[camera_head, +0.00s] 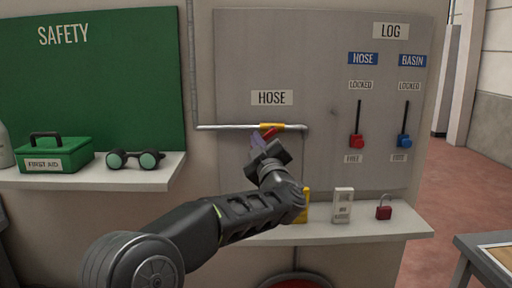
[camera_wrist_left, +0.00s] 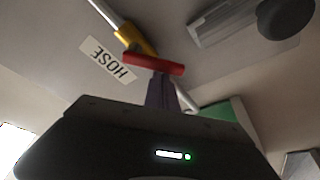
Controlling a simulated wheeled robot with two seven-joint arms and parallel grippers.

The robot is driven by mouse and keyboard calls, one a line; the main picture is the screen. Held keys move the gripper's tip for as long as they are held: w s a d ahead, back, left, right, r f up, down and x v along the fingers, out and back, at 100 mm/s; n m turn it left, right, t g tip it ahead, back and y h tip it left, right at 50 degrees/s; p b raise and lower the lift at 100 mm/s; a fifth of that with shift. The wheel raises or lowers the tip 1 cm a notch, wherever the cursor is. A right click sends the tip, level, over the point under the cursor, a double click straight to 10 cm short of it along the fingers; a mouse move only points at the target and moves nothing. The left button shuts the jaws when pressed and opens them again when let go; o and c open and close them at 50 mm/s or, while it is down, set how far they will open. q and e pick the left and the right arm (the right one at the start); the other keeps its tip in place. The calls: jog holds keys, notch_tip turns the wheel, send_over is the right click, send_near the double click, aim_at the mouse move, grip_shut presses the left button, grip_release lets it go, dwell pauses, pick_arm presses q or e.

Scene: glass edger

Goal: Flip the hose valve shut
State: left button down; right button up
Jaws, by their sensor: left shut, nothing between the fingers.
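The hose valve has a yellow body (camera_head: 272,126) on a thin white pipe (camera_head: 230,127), below the HOSE sign. Its red lever (camera_head: 269,133) sits at a slant to the pipe. In the left wrist view the yellow body (camera_wrist_left: 136,42) and red lever (camera_wrist_left: 154,64) lie just beyond my fingertips. My left gripper (camera_head: 257,141) is shut and empty, just below the lever. Its purple fingers (camera_wrist_left: 161,84) end right at the lever's middle; I cannot tell whether they touch it. The gripper hides part of the pipe and panel. My right gripper is not in view.
The grey panel also carries a red HOSE lever (camera_head: 356,141) and a blue BASIN lever (camera_head: 404,140). The shelf below holds a white box (camera_head: 343,205) and a red padlock (camera_head: 384,208).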

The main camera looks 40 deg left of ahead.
pick_arm(q)
jog(key=n+g, duration=0.1)
jog(key=n, duration=0.1)
jog(key=w+d+f+n+g+b, duration=0.1)
jog(key=n, duration=0.2)
jog(key=f+n+b, duration=0.1)
jog(key=n, duration=0.2)
jog(key=shift+w+d+f+g, duration=0.2)
jog(key=shift+d+g, duration=0.1)
jog(key=shift+g, duration=0.1)
jog(key=shift+w+d+f+n+g+h, duration=0.15)
jog(key=shift+d+n+h, duration=0.15)
jog(key=shift+n, duration=0.5)
jog(key=shift+w+d+f+n+g+h, duration=0.15)
jog(key=shift+n+h, duration=0.15)
jog(key=shift+n, duration=0.5)
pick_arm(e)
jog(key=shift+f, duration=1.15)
pick_arm(q)
jog(key=shift+a, duration=0.1)
